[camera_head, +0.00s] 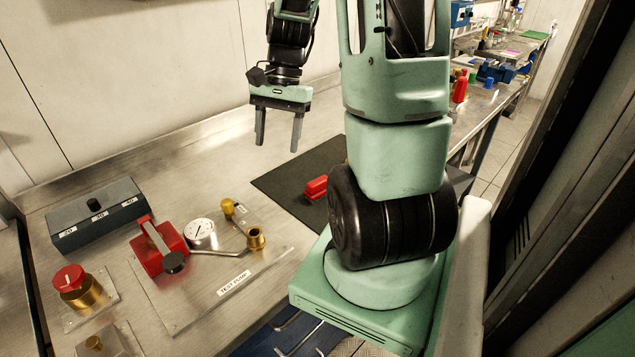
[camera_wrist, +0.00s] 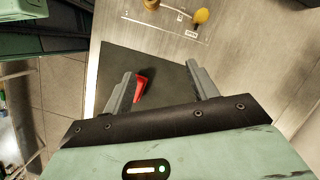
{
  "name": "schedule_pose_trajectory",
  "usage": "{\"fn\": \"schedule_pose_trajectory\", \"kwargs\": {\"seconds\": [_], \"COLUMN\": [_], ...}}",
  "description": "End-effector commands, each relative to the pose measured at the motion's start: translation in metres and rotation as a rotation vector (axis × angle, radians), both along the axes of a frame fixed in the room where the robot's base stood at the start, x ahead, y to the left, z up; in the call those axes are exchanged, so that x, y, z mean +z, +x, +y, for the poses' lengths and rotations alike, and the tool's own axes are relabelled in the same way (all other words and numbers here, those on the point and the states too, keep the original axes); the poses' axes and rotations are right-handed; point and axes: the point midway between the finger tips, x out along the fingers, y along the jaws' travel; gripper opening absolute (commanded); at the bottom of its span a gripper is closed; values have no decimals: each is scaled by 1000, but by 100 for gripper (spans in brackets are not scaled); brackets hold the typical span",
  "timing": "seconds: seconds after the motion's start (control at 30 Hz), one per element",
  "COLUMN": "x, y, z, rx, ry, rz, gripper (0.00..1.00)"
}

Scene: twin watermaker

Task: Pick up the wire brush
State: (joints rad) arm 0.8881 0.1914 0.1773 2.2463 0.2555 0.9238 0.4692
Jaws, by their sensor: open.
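A small red object (camera_head: 316,187) lies on a dark mat (camera_head: 282,180) on the steel bench; it may be the wire brush, but no bristles can be made out. My gripper (camera_head: 279,141) is open and empty, above the bench behind the mat, apart from the red object. In the wrist view the red object (camera_wrist: 141,87) shows beside the left finger, inside the span of my open gripper (camera_wrist: 167,75) and well below it. My arm stands in front of the right part of the mat and hides it.
A red bottle (camera_head: 460,88) stands on the far bench. The bench behind the mat is clear.

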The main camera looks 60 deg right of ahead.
Motion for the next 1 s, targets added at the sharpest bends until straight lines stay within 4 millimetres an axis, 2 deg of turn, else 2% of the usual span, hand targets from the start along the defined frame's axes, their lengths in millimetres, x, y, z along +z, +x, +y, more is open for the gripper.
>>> {"fn": "schedule_pose_trajectory", "kwargs": {"seconds": [0.03, 0.13, 0.23, 0.37, 0.47, 0.57, 1.0], "x": [6, 9, 11, 12, 8, -5, -86], "y": [-14, -40, -64, -83, -88, -88, -74], "z": [-28, -66, -93, -111, -114, -110, -79], "rx": [-126, -322, -467, -576, -608, -613, -609], "ry": [17, 48, 73, 93, 101, 105, 104], "rz": [13, 34, 49, 58, 62, 65, 64], "gripper": [58, 58, 58, 58, 58, 58, 58]}}
